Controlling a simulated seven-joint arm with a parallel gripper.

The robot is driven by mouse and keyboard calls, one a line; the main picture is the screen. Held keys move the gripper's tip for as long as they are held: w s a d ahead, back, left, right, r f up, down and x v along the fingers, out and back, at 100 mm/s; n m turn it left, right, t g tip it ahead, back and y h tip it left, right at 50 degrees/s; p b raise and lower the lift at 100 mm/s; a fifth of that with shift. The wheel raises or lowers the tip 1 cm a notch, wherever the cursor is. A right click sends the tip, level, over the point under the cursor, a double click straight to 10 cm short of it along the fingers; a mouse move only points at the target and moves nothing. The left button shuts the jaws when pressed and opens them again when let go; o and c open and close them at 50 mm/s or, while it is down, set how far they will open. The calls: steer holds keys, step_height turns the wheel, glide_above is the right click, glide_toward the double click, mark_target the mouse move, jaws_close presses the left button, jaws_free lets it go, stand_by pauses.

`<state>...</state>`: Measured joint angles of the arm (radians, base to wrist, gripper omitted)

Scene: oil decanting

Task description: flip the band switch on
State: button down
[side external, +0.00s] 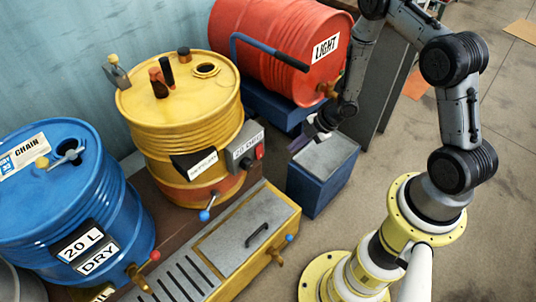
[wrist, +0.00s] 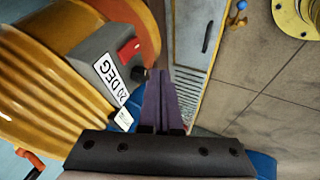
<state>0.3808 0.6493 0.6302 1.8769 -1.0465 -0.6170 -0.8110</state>
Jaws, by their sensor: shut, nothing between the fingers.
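The yellow drum (side external: 165,125) wears an orange-brown band (side external: 205,190) low on its side. A grey box (side external: 243,147) labelled "20 DEG" is fixed to it and bears a red switch (side external: 260,151) and a black knob (side external: 246,163). In the wrist view the grey box (wrist: 95,60), red switch (wrist: 129,50) and black knob (wrist: 138,74) lie left of the fingertips. I cannot tell the switch's position. My gripper (side external: 296,147) is shut and empty, apart from the box and to its right in the side view. Its purple fingers (wrist: 160,76) show in the wrist view.
A blue block with a grey top (side external: 323,160) stands below my gripper. A red drum (side external: 275,45) with a brass tap lies behind. A blue drum (side external: 60,200) stands at left. A yellow-framed grate tray (side external: 215,245) lies in front. Open floor shows at right.

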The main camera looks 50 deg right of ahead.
mark_target(260, 157)
steer(key=shift+w, duration=0.1)
steer(key=w+a+f, duration=0.3)
steer(key=w+f, duration=0.5)
steer(key=shift+w+a+f, duration=0.2)
steer(key=shift+a+f, duration=0.05)
steer(key=shift+f, duration=0.05)
steer(key=shift+w, duration=0.1)
stand_by(0.4)
steer(key=shift+w+f, duration=0.1)
steer(key=shift+w, duration=0.05)
stand_by(0.3)
steer(key=shift+r, duration=0.8)
